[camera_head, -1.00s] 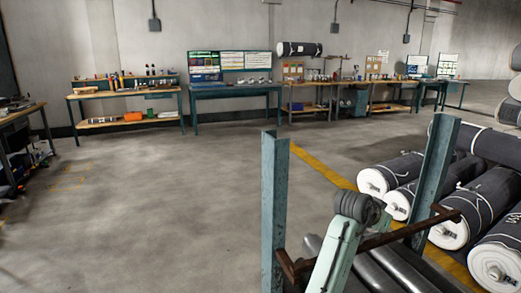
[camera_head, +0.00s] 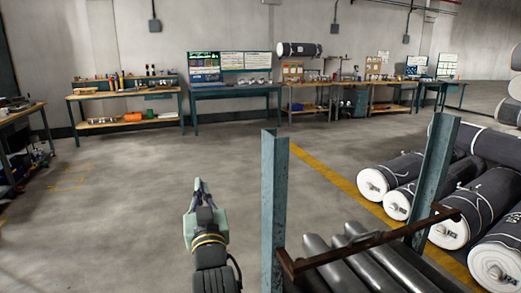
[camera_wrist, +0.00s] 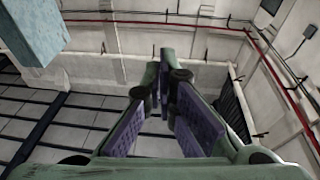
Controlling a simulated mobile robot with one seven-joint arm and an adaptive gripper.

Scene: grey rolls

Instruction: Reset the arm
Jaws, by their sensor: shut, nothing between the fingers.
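My gripper (camera_head: 199,186) is in the head view, left of the near teal post and over open floor. Its fingers point up and away from me. In the wrist view the purple-padded fingers (camera_wrist: 164,85) come together at their tips with nothing between them. Grey rolls (camera_head: 351,272) lie side by side in the rack at the lower right of the head view. My gripper is apart from them.
The rack has two teal posts (camera_head: 275,215) and a rusty brown crossbar (camera_head: 375,240). Large wrapped rolls (camera_head: 470,208) are stacked at the right. Workbenches (camera_head: 235,91) line the back wall. The floor (camera_head: 110,215) at left is clear.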

